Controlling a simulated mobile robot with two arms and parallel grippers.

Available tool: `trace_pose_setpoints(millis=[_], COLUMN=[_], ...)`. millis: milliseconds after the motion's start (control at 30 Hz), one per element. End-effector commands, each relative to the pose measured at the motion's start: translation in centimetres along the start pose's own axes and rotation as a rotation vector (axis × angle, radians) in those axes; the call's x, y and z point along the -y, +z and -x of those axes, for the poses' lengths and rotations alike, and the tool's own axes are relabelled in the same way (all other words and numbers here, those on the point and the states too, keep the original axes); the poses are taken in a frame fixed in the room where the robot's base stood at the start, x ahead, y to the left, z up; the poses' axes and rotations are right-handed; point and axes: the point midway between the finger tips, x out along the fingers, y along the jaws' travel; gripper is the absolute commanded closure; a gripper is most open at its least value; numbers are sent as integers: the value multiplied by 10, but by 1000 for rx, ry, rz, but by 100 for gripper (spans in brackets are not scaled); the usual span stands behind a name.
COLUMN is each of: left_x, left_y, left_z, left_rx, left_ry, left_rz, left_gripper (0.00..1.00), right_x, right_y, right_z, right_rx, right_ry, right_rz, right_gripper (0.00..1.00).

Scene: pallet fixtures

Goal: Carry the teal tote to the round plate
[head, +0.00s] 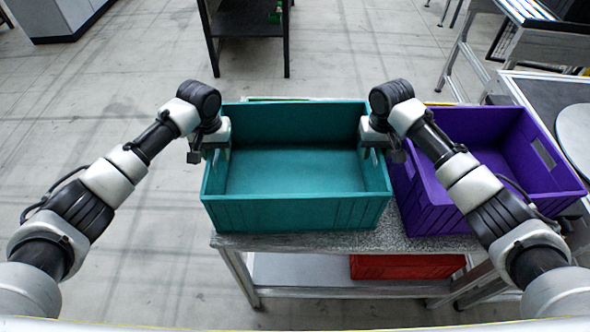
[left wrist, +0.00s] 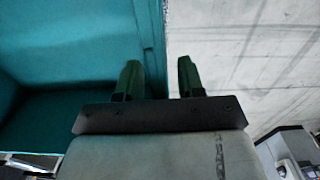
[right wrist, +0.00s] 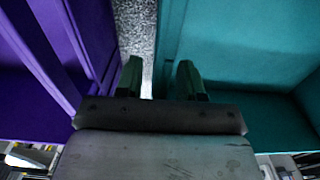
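The teal tote (head: 295,215) stands upright on a grey speckled table and looks empty inside. My left gripper (head: 216,155) is at the top of its left wall. In the left wrist view the tote's wall (left wrist: 70,45) lies between the spread fingers, with a gap beside it. My right gripper (head: 374,155) is at the top of the right wall. In the right wrist view the tote's wall (right wrist: 250,40) is between the spread fingers, also with a gap. The round plate (head: 576,138) lies on a dark table at the right edge, partly cut off.
A purple tote (head: 450,195) stands close to the teal tote's right, on the same table (head: 330,243). A red tote (head: 405,267) sits on the lower shelf. A dark table (head: 248,22) and a metal-framed bench (head: 540,35) stand farther back. Open floor (head: 110,110) lies left.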

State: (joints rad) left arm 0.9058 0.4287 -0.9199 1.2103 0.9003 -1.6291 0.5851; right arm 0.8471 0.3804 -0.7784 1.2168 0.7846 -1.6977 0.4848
Motion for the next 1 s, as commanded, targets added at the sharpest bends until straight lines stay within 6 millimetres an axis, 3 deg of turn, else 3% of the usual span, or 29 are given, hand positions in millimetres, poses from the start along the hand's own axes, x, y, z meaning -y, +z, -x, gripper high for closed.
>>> trace_pose_setpoints(millis=[367,633,1000], left_x=[0,0,1], left_y=[0,0,0], left_z=[-6,-6,-5], left_rx=[-1,-1,-1], left_ry=[-1,0,-1], left_rz=[0,0,1], left_gripper=[62,100,100], right_x=[0,0,0], right_y=[0,0,0], right_z=[-6,-6,-5], right_rx=[0,-1,-1], right_ry=[-1,-1,-1], right_rz=[0,0,0], right_gripper=[62,100,100])
